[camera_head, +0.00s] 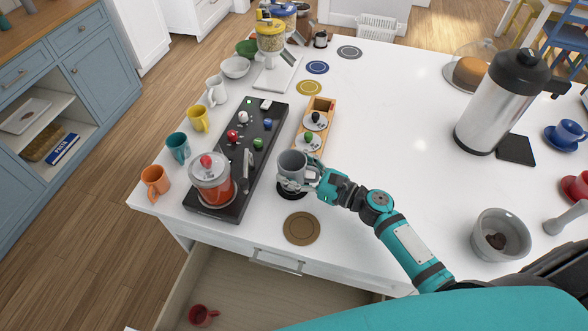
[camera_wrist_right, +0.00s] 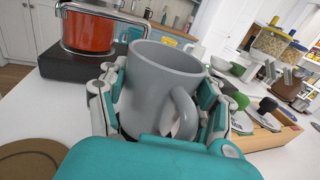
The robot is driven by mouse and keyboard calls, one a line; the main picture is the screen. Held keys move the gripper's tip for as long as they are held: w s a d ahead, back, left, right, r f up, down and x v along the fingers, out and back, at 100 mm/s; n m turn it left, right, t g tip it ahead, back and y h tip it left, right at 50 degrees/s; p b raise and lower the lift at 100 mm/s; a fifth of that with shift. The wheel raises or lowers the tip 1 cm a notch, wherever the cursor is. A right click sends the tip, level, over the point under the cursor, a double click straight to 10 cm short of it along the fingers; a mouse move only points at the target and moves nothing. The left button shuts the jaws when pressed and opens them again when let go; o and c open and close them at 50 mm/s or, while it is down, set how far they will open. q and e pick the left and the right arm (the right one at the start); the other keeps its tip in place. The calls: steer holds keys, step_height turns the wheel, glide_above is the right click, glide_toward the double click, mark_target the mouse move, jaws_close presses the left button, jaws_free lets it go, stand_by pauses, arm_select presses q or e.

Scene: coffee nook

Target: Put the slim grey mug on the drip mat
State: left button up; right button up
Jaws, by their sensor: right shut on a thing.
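My right gripper (camera_head: 313,179) is shut on the slim grey mug (camera_head: 292,165) and holds it upright, open end up. In the right wrist view the mug (camera_wrist_right: 160,80) fills the space between the fingers (camera_wrist_right: 160,110), with its handle turned toward the camera's right. A dark round mat (camera_head: 291,192) shows directly under the mug; whether the mug touches it is hard to tell. A brown round mat (camera_head: 301,228) lies bare just in front; it also shows in the wrist view (camera_wrist_right: 30,160). My left gripper is not in view.
A long black tray (camera_head: 222,207) with a red pot (camera_head: 212,183) and coloured knobs stands left of the mug. A wooden rack (camera_head: 321,104) stands behind. Several cups line the left edge. An open drawer (camera_head: 240,295) is below the front edge. The counter's middle is clear.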

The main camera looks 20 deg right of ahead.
steer(key=shift+w+f, duration=0.15)
steer(key=shift+f, duration=0.6)
steer(key=shift+f, duration=0.2)
steer(key=o, duration=1.7)
steer(key=shift+o, duration=0.2)
steer(key=shift+r, duration=0.1)
